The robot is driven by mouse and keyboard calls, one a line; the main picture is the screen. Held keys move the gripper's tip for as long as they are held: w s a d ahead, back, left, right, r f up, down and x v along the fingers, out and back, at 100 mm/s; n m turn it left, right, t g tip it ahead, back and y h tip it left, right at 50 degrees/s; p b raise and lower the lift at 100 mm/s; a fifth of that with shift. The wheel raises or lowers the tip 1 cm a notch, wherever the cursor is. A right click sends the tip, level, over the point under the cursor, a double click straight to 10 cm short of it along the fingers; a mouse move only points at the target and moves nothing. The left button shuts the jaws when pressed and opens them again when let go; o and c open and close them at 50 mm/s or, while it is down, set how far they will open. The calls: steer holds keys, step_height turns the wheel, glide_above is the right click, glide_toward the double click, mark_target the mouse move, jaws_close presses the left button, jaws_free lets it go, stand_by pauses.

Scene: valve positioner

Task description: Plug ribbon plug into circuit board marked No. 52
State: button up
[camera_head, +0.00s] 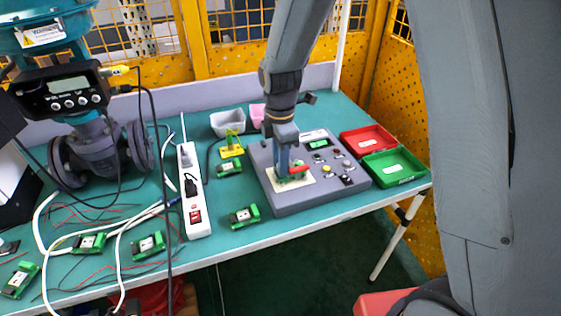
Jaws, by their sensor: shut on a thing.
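My gripper (291,172) points down over the left part of a grey test console (331,192). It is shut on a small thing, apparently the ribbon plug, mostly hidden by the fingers. A red piece shows at the fingertips. Right below is a green circuit board (283,180) on a cream plate (300,188) of the console. I cannot tell whether plug and board touch. Other green boards lie on the table: one behind left of the console (229,169), one in front left (245,216), and several further left (148,246). The number markings are too small to read.
A red tray (367,140) and a green tray (395,167) stand right of the console. A white power strip (194,190) with cables lies to the left. A valve with a positioner (62,88) stands at the far left. Grey and pink bins (228,122) are behind.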

steer(key=shift+f, duration=0.15)
steer(key=o, duration=1.4)
steer(key=shift+o, duration=0.2)
